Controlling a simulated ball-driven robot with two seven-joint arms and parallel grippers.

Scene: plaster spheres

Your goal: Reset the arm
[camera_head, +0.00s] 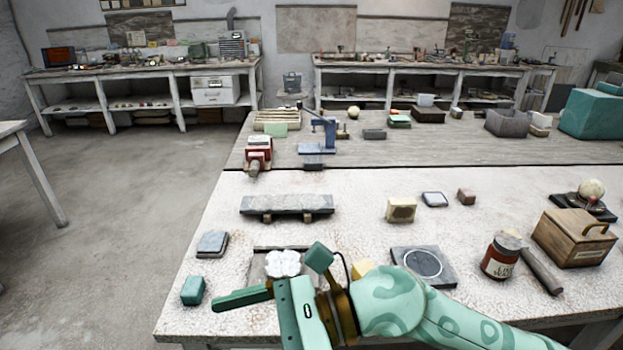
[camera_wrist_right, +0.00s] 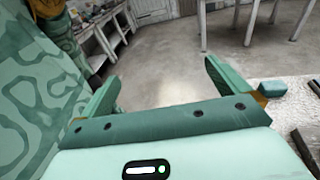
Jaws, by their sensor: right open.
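My right arm comes in from the lower right in the head view. Its green gripper (camera_head: 265,278) is at the near edge of the table, with its two fingers spread apart and nothing visible between them. In the right wrist view the open fingers (camera_wrist_right: 162,72) point out over the floor. A cluster of white rounded plaster pieces (camera_head: 283,262) sits on a dark-edged tray (camera_head: 262,252) just behind the gripper, which partly hides the tray. Whether the gripper touches the tray I cannot tell. My left gripper is not in view.
A teal block (camera_head: 193,290) lies left of the gripper. A round plate on a grey base (camera_head: 423,263), a jar (camera_head: 500,256) and a wooden box (camera_head: 573,238) stand to the right. A stone slab (camera_head: 287,204) lies behind. Open floor (camera_head: 110,220) is at the left.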

